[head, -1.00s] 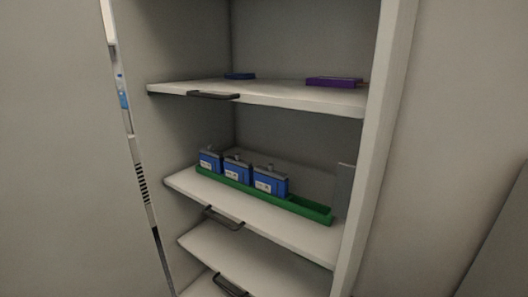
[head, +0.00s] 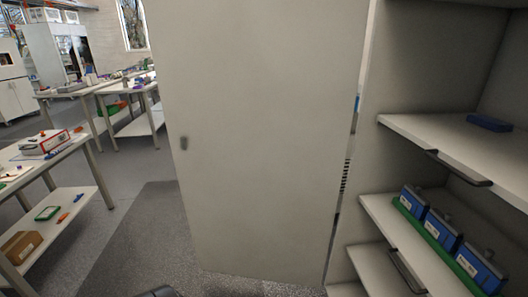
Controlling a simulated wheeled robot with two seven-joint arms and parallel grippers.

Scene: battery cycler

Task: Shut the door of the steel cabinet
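The steel cabinet (head: 395,90) stands at the right of the head view with its shelves exposed. Its pale grey door (head: 255,130) stands open, swung out to the left of the shelves, and fills the middle of the view. A small dark handle (head: 184,143) sits near the door's left edge. A narrow gap shows along the hinge side. Neither gripper can be made out; only a small dark shape, perhaps part of me, shows at the bottom edge below the door.
Cabinet shelves hold blue batteries (head: 441,228) in a green tray (head: 424,234) and a blue item (head: 489,123). At left, a workbench (head: 75,143) carries a red-and-white box (head: 44,142). Farther benches (head: 108,86) stand behind. Grey floor (head: 150,225) is clear between workbench and door.

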